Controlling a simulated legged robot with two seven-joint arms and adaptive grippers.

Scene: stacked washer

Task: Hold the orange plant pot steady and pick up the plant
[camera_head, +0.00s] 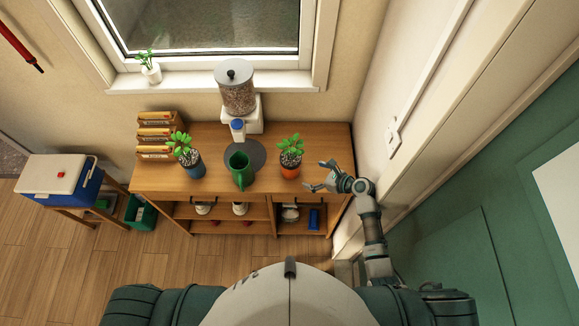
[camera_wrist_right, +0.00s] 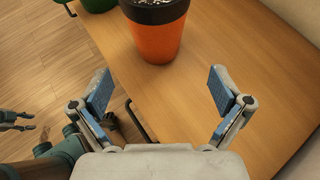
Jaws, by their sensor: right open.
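The orange plant pot (camera_head: 290,172) stands upright on the wooden table, right of centre, with the green leafy plant (camera_head: 291,149) in it. In the right wrist view the pot (camera_wrist_right: 158,38) shows its orange side and dark rim at the top; the leaves are out of that frame. My right gripper (camera_head: 314,177) is just right of the pot, apart from it. Its blue-padded fingers (camera_wrist_right: 161,90) are spread with nothing between them. My left gripper (camera_wrist_right: 16,121) seems to show small at the left edge of the wrist view; it is out of the head view.
A blue pot (camera_head: 194,168) with a plant, a green watering can (camera_head: 240,171) and a grain dispenser (camera_head: 237,90) share the wooden table (camera_head: 265,190). A wooden rack (camera_head: 156,133) stands at the left. The wall is close on the right of my right arm.

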